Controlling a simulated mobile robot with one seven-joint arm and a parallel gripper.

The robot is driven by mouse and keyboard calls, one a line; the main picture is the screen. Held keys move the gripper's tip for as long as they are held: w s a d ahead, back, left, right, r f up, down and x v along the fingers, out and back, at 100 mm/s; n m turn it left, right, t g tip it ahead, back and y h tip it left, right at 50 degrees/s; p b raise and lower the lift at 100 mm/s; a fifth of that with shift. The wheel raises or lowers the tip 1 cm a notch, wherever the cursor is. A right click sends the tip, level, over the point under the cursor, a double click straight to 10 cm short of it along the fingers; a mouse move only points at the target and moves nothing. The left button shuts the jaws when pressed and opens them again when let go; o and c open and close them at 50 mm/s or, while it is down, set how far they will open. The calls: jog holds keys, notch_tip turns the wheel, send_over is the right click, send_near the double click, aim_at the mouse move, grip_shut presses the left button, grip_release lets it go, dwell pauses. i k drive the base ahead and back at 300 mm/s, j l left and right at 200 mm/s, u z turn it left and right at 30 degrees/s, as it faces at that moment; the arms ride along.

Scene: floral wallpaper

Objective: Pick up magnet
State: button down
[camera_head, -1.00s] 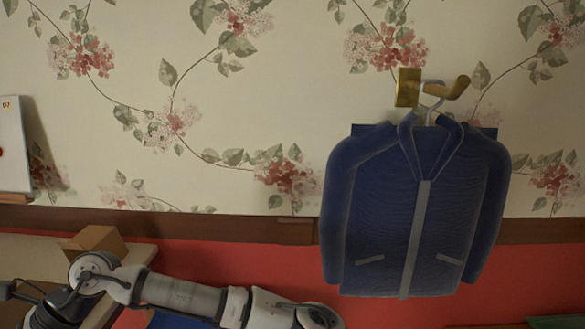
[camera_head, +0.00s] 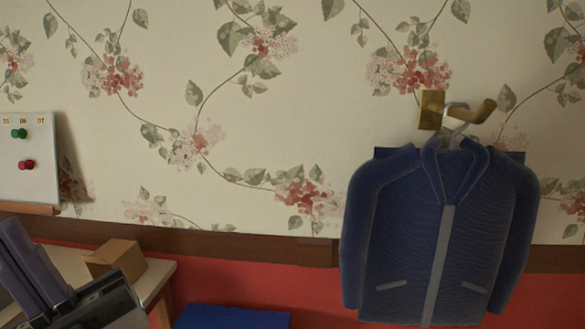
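A green magnet (camera_head: 19,133) and a dark red magnet (camera_head: 26,164) are on a whiteboard (camera_head: 45,182) on the wall at the left edge. The green one is above the red one. My gripper (camera_head: 14,238) is at the lower left, its dark fingers pointing up toward the board from below. It appears apart from both magnets in the picture. The fingers are seen at a slant and partly cut off by the frame edge, so their opening cannot be judged. No magnet is visible between them.
A brown box (camera_head: 115,257) sits on a pale table (camera_head: 158,275) behind my gripper. A blue jacket (camera_head: 400,230) hangs from a brass wall hook (camera_head: 431,110) at the right. A flat blue thing (camera_head: 230,317) is at the bottom. The wall between board and jacket is clear.

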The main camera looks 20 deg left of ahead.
aim_at(22, 133)
jog(key=u, duration=1.9)
jog(key=z, duration=0.3)
jog(key=i+j+z, duration=0.1)
jog(key=j+z, duration=0.2)
jog(key=z, duration=0.15)
jog(key=i+j+z, duration=0.1)
jog(key=j+z, duration=0.25)
jog(key=z, duration=0.15)
jog(key=j+z, duration=0.2)
jog(key=j, duration=0.45)
jog(key=j+z, duration=0.25)
jog(key=j, duration=0.4)
jog(key=k+j+z, duration=0.2)
jog(key=j, duration=0.45)
